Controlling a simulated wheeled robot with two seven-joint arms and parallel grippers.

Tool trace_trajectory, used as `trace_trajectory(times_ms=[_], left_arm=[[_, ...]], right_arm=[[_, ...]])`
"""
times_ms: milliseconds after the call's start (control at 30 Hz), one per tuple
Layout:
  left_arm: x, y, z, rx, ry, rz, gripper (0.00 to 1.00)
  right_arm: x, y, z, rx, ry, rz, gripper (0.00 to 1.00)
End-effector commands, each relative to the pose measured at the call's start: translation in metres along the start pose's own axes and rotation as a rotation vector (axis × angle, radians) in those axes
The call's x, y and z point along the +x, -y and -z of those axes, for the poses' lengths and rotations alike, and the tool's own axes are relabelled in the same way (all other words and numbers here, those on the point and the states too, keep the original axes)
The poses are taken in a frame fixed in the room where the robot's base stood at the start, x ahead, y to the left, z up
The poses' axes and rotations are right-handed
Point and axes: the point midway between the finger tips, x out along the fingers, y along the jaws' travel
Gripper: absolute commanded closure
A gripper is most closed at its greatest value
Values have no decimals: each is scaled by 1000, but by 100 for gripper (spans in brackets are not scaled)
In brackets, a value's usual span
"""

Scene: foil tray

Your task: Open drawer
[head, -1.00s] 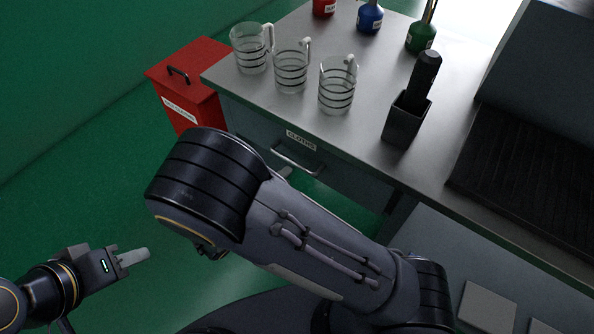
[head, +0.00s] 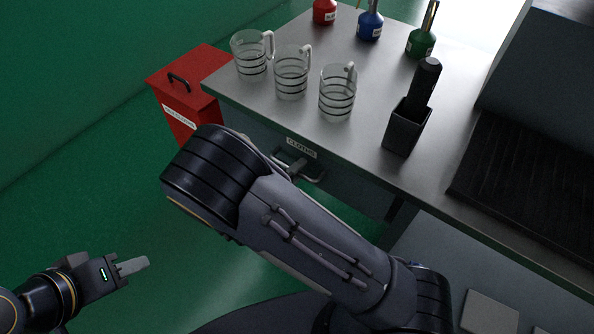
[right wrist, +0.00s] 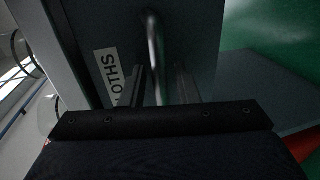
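The grey drawer under the counter has a white CLOTHS label (head: 301,147) on its front and a metal bar handle (head: 314,178) below it. The drawer front looks flush with the cabinet. In the right wrist view the handle (right wrist: 154,55) reaches down between the two fingers of my right gripper (right wrist: 163,85). These fingers stand apart, with a gap seen on the right side of the bar. In the head view my right forearm hides most of this gripper; a fingertip shows at the handle. My left gripper (head: 133,266) is at the lower left, away from the drawer, seemingly empty.
Several items stand on the counter (head: 440,170): glass mugs (head: 291,75), red, blue and green bottles (head: 421,42), and a black holder (head: 404,128). A red bin (head: 188,100) stands left of the cabinet. The green floor on the left is clear.

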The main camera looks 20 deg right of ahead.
Motion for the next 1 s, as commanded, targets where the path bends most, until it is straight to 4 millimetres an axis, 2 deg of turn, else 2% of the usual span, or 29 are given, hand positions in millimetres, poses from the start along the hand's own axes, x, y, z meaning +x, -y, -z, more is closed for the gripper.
trace_trajectory(times_ms=[33,200,633,767,1000], left_arm=[[0,0,0,0,0,0,64],[0,0,0,0,0,0,64],[2,1,-1,0,0,0,64],[5,2,-2,0,0,0,64],[16,7,-8,0,0,0,64]], right_arm=[[0,0,0,0,0,0,79],[0,0,0,0,0,0,100],[-6,2,0,0,-1,1,100],[-20,6,1,0,-3,2,100],[-69,18,1,0,-5,3,100]])
